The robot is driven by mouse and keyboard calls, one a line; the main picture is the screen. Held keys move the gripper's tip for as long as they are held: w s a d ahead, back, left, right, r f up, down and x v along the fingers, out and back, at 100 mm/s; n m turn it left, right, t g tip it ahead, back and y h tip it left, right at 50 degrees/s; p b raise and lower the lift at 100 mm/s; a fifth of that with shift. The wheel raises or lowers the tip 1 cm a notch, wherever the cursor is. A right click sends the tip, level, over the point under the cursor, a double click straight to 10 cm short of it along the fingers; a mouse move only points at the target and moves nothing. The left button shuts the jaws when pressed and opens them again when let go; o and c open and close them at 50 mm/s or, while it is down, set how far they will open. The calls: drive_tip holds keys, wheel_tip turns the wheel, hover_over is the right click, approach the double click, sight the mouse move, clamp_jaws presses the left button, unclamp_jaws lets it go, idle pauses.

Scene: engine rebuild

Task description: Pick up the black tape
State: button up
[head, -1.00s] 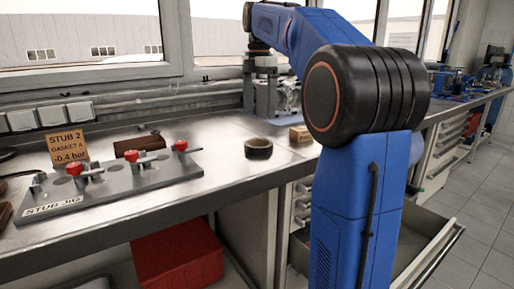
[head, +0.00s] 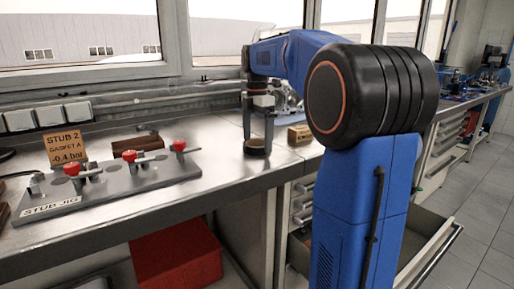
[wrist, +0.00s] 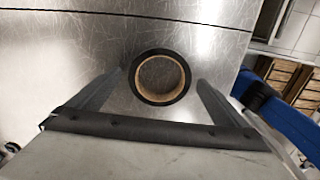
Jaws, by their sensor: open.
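The black tape (head: 256,150) is a roll lying flat on the metal bench near its front edge. In the wrist view the tape (wrist: 137,82) shows as a black ring with a tan core, a little beyond and between the finger tips. My gripper (head: 258,140) is over the roll in the head view, pointing down, with a finger on either side. In the wrist view my gripper (wrist: 160,80) is open and nothing is held. The fingers hide part of the roll in the head view. I cannot tell whether they touch it.
A small wooden block (head: 299,134) lies right of the tape. The stub jig (head: 110,187) with red-knobbed clamps and an orange sign (head: 66,146) stands at left. An open drawer (head: 420,240) juts out below the bench at right. Bare bench lies between jig and tape.

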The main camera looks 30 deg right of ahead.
drive_tip(key=shift+f, duration=0.15)
drive_tip(key=c, duration=1.2)
drive_tip(key=shift+o, duration=0.2)
